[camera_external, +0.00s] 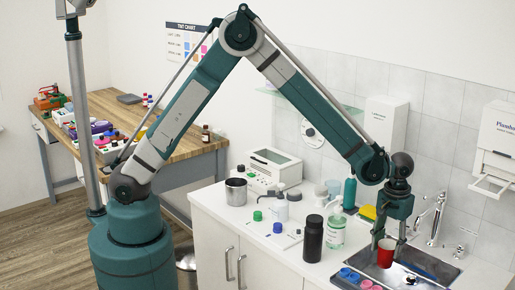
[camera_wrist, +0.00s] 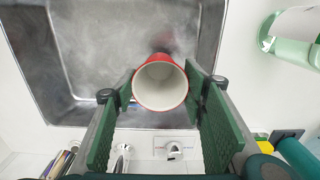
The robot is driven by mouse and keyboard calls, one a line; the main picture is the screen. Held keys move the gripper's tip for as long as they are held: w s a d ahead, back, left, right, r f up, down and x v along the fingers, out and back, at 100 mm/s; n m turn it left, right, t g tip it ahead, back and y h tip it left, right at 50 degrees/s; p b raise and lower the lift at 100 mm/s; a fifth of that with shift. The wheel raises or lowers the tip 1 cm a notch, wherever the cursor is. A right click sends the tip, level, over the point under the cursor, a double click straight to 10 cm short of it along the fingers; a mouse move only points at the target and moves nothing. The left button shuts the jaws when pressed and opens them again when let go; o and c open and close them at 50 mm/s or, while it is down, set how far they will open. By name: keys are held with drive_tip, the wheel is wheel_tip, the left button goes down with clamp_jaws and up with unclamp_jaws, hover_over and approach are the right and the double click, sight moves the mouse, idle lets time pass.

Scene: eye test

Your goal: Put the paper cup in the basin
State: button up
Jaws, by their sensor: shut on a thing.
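The paper cup (camera_external: 386,254) is red with a white inside. My gripper (camera_external: 388,236) is shut on the cup and holds it upright, mouth towards the wrist camera. In the wrist view the green finger pads (camera_wrist: 160,92) stand on either side of the cup (camera_wrist: 160,86). The basin is a grey metal sink (camera_external: 432,266) set in the white counter. I cannot tell how high the cup is above the basin floor.
A faucet (camera_external: 436,220) stands behind the basin. A dispenser (camera_external: 494,148) hangs on the right wall.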

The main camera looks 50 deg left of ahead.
sight(385, 262)
drive_tip(key=shift+f, duration=1.6)
drive_tip(key=shift+f, duration=1.9)
drive_tip(key=shift+f+b, duration=0.2)
drive_tip(key=shift+b, duration=0.2)
drive_tip(key=o, duration=0.6)
drive_tip(key=shift+o, duration=0.2)
drive_tip(key=shift+r, duration=0.15)
wheel_tip(385, 262, up, 12)
drive_tip(key=p, duration=0.1)
drive_tip(key=shift+r, duration=0.1)
